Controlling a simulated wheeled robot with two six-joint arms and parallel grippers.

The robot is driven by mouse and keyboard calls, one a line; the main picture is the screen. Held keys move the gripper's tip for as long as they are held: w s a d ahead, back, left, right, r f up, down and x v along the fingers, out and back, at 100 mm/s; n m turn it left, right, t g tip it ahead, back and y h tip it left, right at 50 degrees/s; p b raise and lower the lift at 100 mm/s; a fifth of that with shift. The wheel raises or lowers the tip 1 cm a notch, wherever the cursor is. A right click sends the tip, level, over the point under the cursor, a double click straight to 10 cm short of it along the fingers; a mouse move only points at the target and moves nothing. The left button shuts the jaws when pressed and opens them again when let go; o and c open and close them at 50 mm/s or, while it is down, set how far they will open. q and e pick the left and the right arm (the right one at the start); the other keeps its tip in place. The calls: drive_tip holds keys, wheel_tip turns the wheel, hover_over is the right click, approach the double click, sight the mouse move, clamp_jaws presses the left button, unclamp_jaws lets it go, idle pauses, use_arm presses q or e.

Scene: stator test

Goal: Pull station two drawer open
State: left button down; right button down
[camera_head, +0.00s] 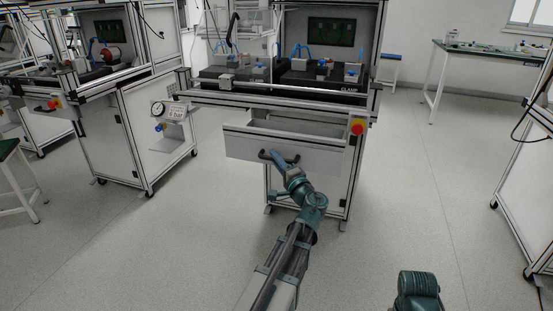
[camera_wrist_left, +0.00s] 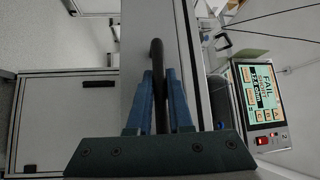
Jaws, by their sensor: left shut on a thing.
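The drawer (camera_head: 325,158) sits under the work surface of the middle station and stands partly open, its hollow inside showing behind the front panel. Its dark bar handle (camera_head: 264,155) is on the front, and it also shows in the left wrist view (camera_wrist_left: 157,55). My left gripper (camera_head: 279,156) is at the handle. In the left wrist view its blue fingers (camera_wrist_left: 159,95) lie on both sides of the bar, shut on it. The gripper hides part of the handle. My right gripper is not in view.
The station's red and yellow button (camera_head: 358,128) is right of the drawer. A gauge panel (camera_head: 158,108) stands left of it. A screen (camera_wrist_left: 262,95) reading FAIL, on a unit marked 2, shows in the left wrist view. Floor (camera_head: 180,240) in front is clear.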

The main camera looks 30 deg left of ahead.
use_arm(q)
drive_tip(key=c, duration=0.8)
unclamp_jaws()
drive_tip(key=shift+c, duration=0.2)
drive_tip(key=b+v, duration=0.1)
drive_tip(key=v, duration=1.2)
drive_tip(key=shift+s+d+b, duration=0.15)
drive_tip(key=shift+d+b, duration=0.15)
drive_tip(key=shift+b, duration=0.1)
